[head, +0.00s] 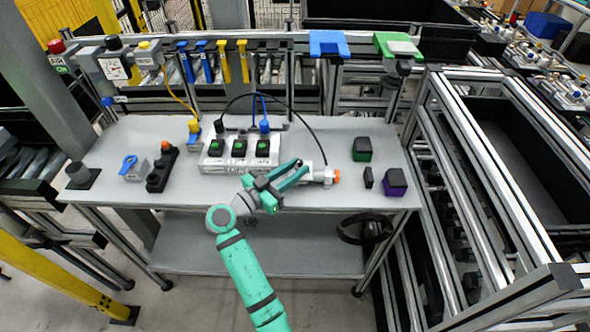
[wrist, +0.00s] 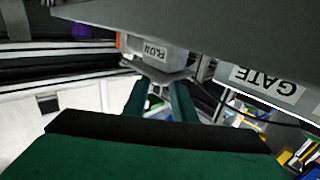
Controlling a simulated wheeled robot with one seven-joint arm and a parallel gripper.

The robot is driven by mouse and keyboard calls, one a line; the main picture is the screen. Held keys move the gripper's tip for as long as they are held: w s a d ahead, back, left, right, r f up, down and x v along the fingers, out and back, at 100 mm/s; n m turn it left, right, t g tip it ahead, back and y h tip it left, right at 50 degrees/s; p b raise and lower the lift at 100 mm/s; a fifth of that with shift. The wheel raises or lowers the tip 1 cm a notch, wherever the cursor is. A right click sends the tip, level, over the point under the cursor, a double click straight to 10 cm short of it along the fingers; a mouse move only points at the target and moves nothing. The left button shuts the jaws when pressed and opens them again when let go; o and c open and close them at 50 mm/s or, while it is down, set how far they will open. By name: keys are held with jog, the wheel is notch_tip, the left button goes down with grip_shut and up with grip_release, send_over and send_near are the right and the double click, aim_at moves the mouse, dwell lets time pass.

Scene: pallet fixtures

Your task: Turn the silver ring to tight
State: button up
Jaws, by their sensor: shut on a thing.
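A grey box marked RUN with an orange end (head: 328,176) sits near the right middle of the bench. It also shows in the wrist view (wrist: 155,52), at the top centre. A small silver part (wrist: 156,76), which looks like the silver ring, is at the near side of this box. My gripper (head: 303,168) reaches in from the left of the box with its teal fingers. In the wrist view, the two dark green fingers (wrist: 160,98) stand on either side of the silver part and are shut on it. The ring's marks and turn position cannot be seen.
A white panel (head: 240,165) with black and green sockets stands left of my gripper, and its wall with a GATE label (wrist: 265,80) is close in the wrist view. A black cable (head: 305,122) arches over. Green (head: 362,149) and purple (head: 396,182) blocks stand right.

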jog(key=shift+a+m+g+h, duration=0.15)
jog(key=shift+m+g+h, duration=0.55)
jog(key=shift+g, duration=0.1)
jog(key=shift+w+g, duration=0.2)
jog(key=shift+g, duration=0.1)
jog(key=o, duration=1)
jog(key=shift+a, duration=0.25)
jog(key=shift+o, duration=0.2)
jog(key=shift+d, duration=0.3)
jog(key=shift+s+d, duration=0.1)
jog(key=v, duration=1.1)
jog(key=shift+f, duration=0.2)
